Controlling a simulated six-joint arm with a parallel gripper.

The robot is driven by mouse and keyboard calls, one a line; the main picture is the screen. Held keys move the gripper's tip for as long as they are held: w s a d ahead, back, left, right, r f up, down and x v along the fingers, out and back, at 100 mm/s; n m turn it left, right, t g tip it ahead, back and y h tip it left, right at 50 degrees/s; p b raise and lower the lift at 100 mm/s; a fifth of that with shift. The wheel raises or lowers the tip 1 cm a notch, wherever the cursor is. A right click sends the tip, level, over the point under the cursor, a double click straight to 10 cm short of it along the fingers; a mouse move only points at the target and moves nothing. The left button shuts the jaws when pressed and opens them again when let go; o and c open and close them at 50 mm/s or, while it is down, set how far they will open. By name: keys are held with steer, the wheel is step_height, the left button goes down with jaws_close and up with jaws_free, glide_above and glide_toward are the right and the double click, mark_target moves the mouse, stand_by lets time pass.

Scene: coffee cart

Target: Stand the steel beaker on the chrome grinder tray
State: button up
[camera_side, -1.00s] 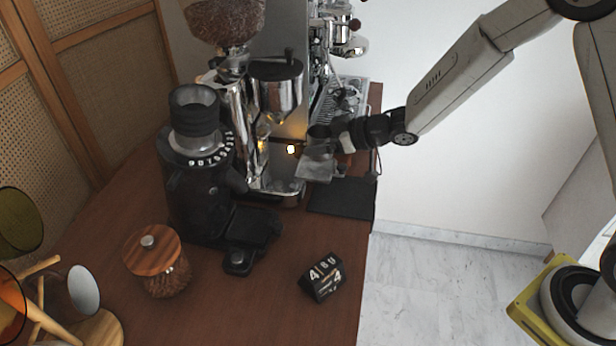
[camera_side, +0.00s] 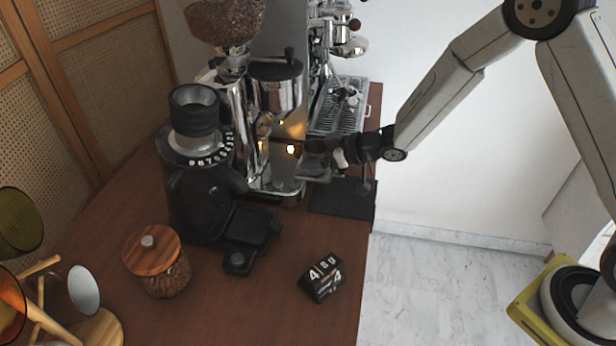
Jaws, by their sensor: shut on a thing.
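My gripper (camera_side: 336,155) is shut on the steel beaker (camera_side: 314,165), a small grey cup that looks roughly upright with a dark mouth. The gripper comes from the right and partly hides it. The chrome grinder tray (camera_side: 287,194) is at the foot of the chrome grinder (camera_side: 276,95). The beaker is at the tray's right side in the picture. I cannot tell whether it touches the tray or hangs just above it.
A black grinder (camera_side: 195,190) stands to the left, with a wood-lidded jar (camera_side: 155,262) in front. A black mat (camera_side: 343,198) lies below my gripper. The espresso machine (camera_side: 338,105) is behind. A flip clock (camera_side: 321,278) stands near the front edge.

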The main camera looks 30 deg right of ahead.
steer(key=shift+f, duration=0.1)
steer(key=o, duration=1.1)
steer(key=shift+s+d+r, duration=0.3)
steer(key=shift+s+r, duration=0.05)
steer(key=v, duration=1.1)
